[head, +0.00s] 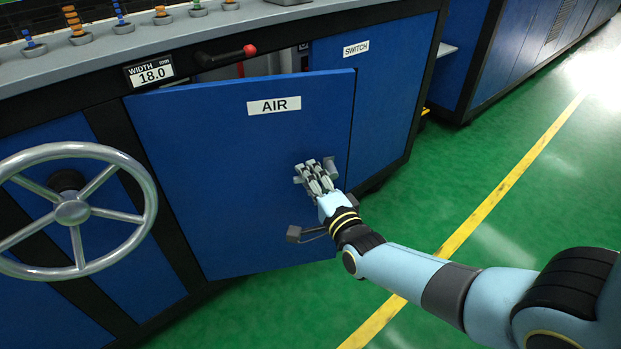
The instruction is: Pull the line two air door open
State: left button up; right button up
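The blue air door (235,190) carries a white AIR label and fills the middle of the head view. It stands ajar, its right side swung out from the machine, with a dark gap along its top. My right gripper (313,178) is at the grey door handle (331,166) near the door's right edge. Its fingers lie across the handle and look shut on it; they hide most of the handle. My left gripper is not in view.
A silver handwheel (72,212) sticks out at the left. A width display (152,73) and a red-tipped lever (226,55) sit above the door. A blue SWITCH panel (385,85) is at the right. The green floor (440,190) with a yellow line is clear.

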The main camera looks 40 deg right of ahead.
jog(key=shift+s, duration=0.1)
jog(key=s+a, duration=0.1)
jog(key=s, duration=1)
jog(key=shift+s+a, duration=0.35)
